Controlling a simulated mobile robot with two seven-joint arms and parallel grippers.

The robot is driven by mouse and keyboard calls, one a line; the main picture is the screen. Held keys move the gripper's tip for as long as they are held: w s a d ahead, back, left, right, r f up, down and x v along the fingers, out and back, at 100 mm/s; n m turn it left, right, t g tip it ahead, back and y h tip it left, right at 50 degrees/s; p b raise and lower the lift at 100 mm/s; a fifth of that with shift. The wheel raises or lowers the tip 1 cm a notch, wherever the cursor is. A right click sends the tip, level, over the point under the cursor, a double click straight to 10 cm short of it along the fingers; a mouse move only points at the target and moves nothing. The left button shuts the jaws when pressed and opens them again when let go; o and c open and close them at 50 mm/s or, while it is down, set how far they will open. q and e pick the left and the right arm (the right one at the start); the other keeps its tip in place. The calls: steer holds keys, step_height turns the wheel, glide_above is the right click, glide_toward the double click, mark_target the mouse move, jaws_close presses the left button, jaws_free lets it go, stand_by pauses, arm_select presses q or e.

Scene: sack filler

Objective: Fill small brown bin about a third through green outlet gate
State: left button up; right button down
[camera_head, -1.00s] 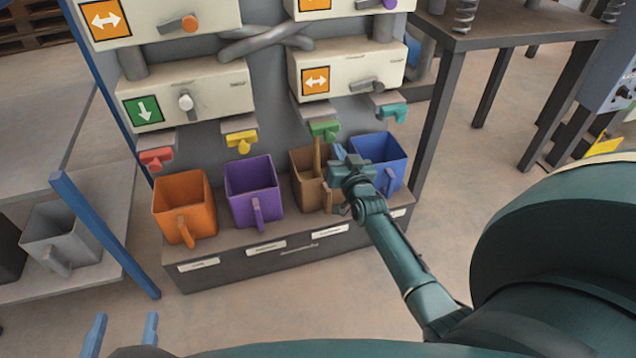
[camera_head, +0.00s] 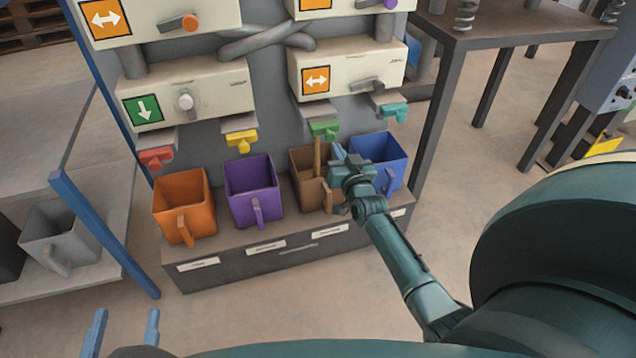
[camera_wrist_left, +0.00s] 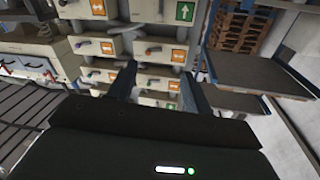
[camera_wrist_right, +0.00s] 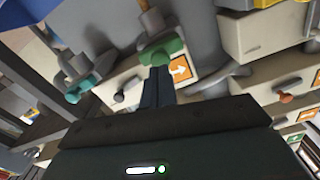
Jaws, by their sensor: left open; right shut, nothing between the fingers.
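The small brown bin (camera_head: 302,187) stands in the row on the dark ledge, between the purple and blue bins. The green outlet gate (camera_head: 324,129) is above it and also shows in the right wrist view (camera_wrist_right: 162,50). A thin tan column (camera_head: 317,158), apparently falling material, runs from below the gate into the bin; the fill level is hard to see. My right gripper (camera_head: 338,152) is shut and empty at the bin's right side, its fingertips (camera_wrist_right: 160,72) close to the green gate; contact is unclear. My left gripper (camera_head: 124,330) is open and empty, low at the left.
Orange (camera_head: 184,205), purple (camera_head: 250,188) and blue bins (camera_head: 390,150) share the ledge (camera_head: 225,270). Red (camera_head: 155,157), yellow (camera_head: 241,141) and teal gates (camera_head: 394,112) hang above. A grey bin (camera_head: 60,240) sits on the left shelf. A table (camera_head: 530,22) stands at right.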

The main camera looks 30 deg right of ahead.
steer(key=shift+f, duration=0.1)
steer(key=shift+w+f, duration=0.1)
steer(key=shift+w, duration=0.2)
steer(key=shift+b+x, duration=1.35)
steer(key=shift+x, duration=0.9)
steer(key=shift+s+r, duration=0.2)
steer(key=shift+r, duration=0.05)
steer(key=p+v, duration=0.3)
steer(key=shift+s+r+p, duration=0.2)
steer(key=shift+r+p, duration=0.05)
steer(key=shift+p, duration=0.1)
arm_select(q)
steer(key=r+n+g+y+p, duration=0.1)
steer(key=p, duration=0.2)
steer(key=shift+a+g, duration=0.3)
steer(key=shift+a, duration=0.05)
arm_select(e)
glide_toward(331, 139)
steer(key=shift+w+d, duration=0.1)
